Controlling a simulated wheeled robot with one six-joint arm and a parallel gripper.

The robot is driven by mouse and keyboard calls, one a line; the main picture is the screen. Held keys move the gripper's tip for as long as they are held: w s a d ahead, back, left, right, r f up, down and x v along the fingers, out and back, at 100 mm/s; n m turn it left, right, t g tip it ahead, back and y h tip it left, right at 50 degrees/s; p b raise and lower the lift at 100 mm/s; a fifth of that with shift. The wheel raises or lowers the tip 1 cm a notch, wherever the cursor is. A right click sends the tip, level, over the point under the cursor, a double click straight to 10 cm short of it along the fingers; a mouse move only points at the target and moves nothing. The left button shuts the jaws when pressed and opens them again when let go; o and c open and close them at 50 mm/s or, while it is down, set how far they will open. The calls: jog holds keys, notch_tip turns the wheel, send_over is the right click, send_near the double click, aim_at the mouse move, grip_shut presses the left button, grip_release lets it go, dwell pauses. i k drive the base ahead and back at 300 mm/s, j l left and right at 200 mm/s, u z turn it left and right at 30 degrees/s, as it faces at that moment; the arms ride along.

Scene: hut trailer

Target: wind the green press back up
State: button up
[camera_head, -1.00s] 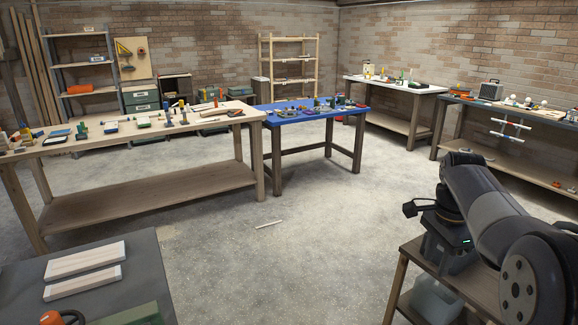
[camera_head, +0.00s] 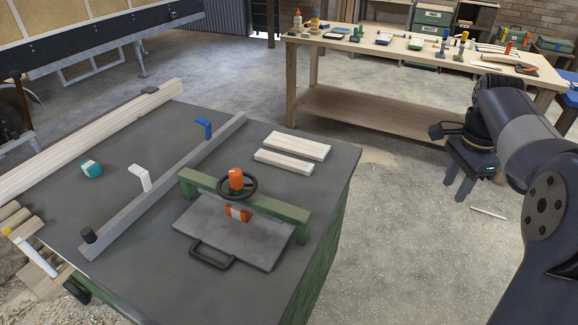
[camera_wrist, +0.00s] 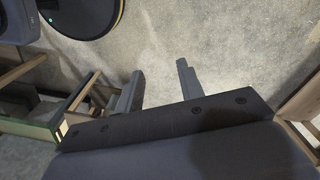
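The green press (camera_head: 285,208) stands on the grey-topped bench (camera_head: 140,215) in the head view. Its green crossbar carries a dark handwheel (camera_head: 250,190) with an orange hub (camera_head: 236,178). An orange block (camera_head: 237,214) shows below the bar, by a grey plate (camera_head: 195,220) with a black handle (camera_head: 212,262). I cannot tell how far the press is wound. My gripper (camera_head: 457,193) hangs over the floor, right of the bench and well apart from the press. In the wrist view its fingers (camera_wrist: 160,68) are spread, with nothing between them.
Two pale wood blocks (camera_head: 296,145) lie behind the press. A long grey bar (camera_head: 165,185) with blue and white clamps crosses the bench, left of the press. A teal-and-white item (camera_head: 91,169) lies beyond. A wooden workbench (camera_head: 400,52) stands behind. The floor between is mostly clear.

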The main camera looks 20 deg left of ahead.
aim_at(236, 175)
jog(key=i+u, duration=0.2)
jog(key=u, duration=0.25)
jog(key=i+l+u, duration=0.15)
jog(key=u, duration=0.35)
jog(key=i+l+u, duration=0.15)
jog(key=u, duration=0.3)
jog(key=i+l+u, duration=0.1)
jog(key=l+u, duration=0.15)
jog(key=u, duration=0.25)
jog(key=i+l+u, duration=0.15)
jog(key=u, duration=0.15)
jog(key=i+l+u, duration=0.1)
jog(key=l+u, duration=0.15)
jog(key=l, duration=0.15)
